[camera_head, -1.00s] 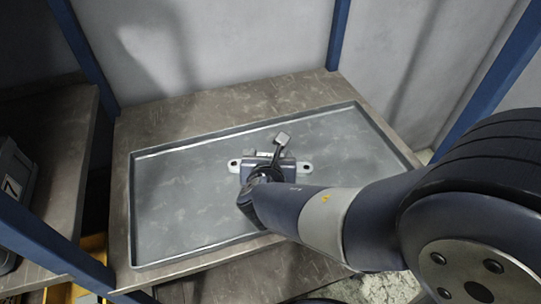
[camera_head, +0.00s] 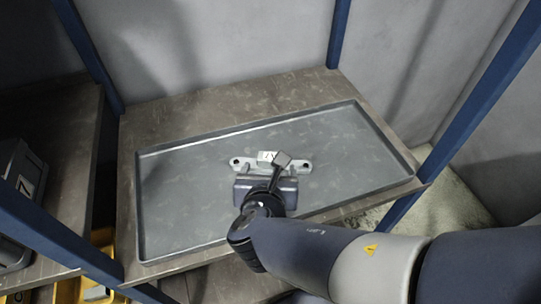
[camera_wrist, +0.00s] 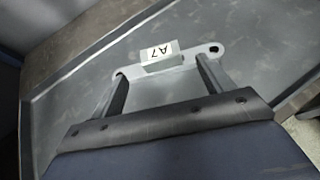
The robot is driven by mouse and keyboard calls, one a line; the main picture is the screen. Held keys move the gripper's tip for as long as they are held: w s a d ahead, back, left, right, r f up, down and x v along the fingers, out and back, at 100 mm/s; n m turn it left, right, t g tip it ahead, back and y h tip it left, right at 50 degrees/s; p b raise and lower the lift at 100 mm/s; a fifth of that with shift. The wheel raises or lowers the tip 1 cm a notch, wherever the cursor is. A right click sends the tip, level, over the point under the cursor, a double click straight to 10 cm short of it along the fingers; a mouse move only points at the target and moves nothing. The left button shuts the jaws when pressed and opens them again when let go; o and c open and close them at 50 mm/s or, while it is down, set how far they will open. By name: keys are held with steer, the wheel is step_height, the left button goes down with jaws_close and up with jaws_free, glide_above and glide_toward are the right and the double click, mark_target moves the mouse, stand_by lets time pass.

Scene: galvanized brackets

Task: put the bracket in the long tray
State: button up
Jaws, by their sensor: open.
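The bracket (camera_head: 243,163) is a pale grey metal strip with a hole near each end and a raised middle bearing a white label. It lies flat on the floor of the long grey tray (camera_head: 180,180), near its middle. In the wrist view the bracket (camera_wrist: 186,64) shows its label "A7". My gripper (camera_wrist: 161,75) is open, its two fingertips apart at the near edge of the bracket, and nothing is held. I cannot tell whether they touch it. In the head view my gripper hides part of the tray in front of the bracket.
The tray sits on a brown shelf board (camera_head: 225,108) between blue posts (camera_head: 338,35). A dark bin (camera_head: 18,200) stands on another shelf at left, and yellow bins (camera_head: 98,290) sit below. The tray floor either side of the bracket is clear.

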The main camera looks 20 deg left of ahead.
mark_target(271, 156)
steer(key=shift+v, duration=1.2)
steer(key=shift+w+f, duration=0.1)
steer(key=b+x, duration=0.3)
steer(key=x, duration=0.9)
steer(key=shift+f+b, duration=0.3)
steer(key=shift+r+p, duration=0.85)
steer(key=shift+r, duration=0.55)
